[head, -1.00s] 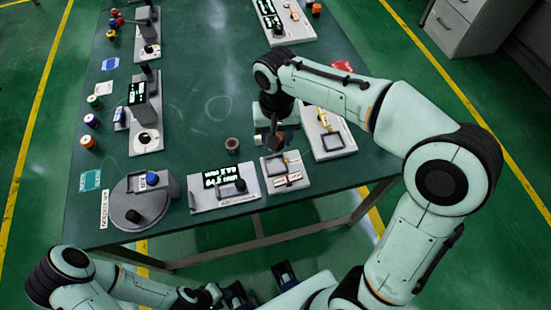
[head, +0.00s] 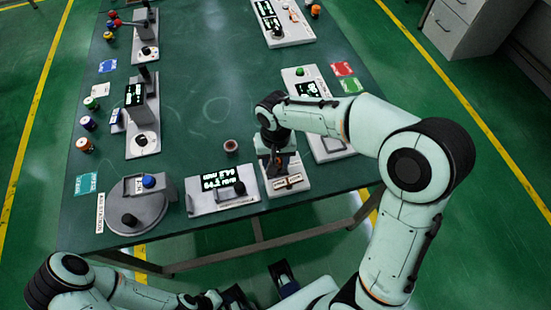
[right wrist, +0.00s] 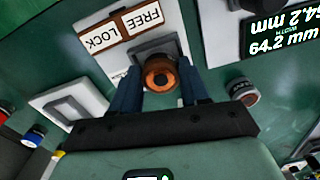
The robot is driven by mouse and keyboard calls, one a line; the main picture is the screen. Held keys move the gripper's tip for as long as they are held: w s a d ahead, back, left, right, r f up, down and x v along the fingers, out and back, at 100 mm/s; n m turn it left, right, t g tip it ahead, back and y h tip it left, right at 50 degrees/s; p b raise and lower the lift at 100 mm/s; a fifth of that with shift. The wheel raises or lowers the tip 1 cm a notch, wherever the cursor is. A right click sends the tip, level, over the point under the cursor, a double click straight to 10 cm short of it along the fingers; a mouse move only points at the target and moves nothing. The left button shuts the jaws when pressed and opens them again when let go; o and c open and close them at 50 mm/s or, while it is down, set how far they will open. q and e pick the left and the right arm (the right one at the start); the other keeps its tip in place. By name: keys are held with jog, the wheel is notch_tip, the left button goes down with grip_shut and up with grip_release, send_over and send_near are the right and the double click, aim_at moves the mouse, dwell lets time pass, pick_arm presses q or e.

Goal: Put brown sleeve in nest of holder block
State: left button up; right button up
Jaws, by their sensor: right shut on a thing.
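The holder block (head: 299,187) is a pale block at the table's near edge, with FREE and LOCK labels (right wrist: 120,28). Its grey raised nest (right wrist: 150,50) shows in the right wrist view. My right gripper (head: 279,168) is over the block in the head view. In the right wrist view it is shut on the brown sleeve (right wrist: 160,75), with one dark finger on each side. The sleeve overlaps the nest's near edge; I cannot tell whether it touches or is seated. My left gripper (head: 208,300) is low at the bottom of the head view, its jaws unclear.
A small brown round piece (head: 231,146) stands left of the block. A display unit (head: 222,190) reading 64.2 mm is further left, beside a round grey station (head: 135,210). Another fixture (head: 330,150) stands close behind my right arm. The table's middle is clear.

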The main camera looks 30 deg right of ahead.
jog(key=shift+f, duration=0.1)
jog(key=o, duration=1.2)
jog(key=shift+c, duration=0.2)
jog(key=shift+r, duration=0.25)
notch_tip(320, 180, up, 12)
jog(key=p, duration=0.2)
jog(key=shift+f, duration=0.15)
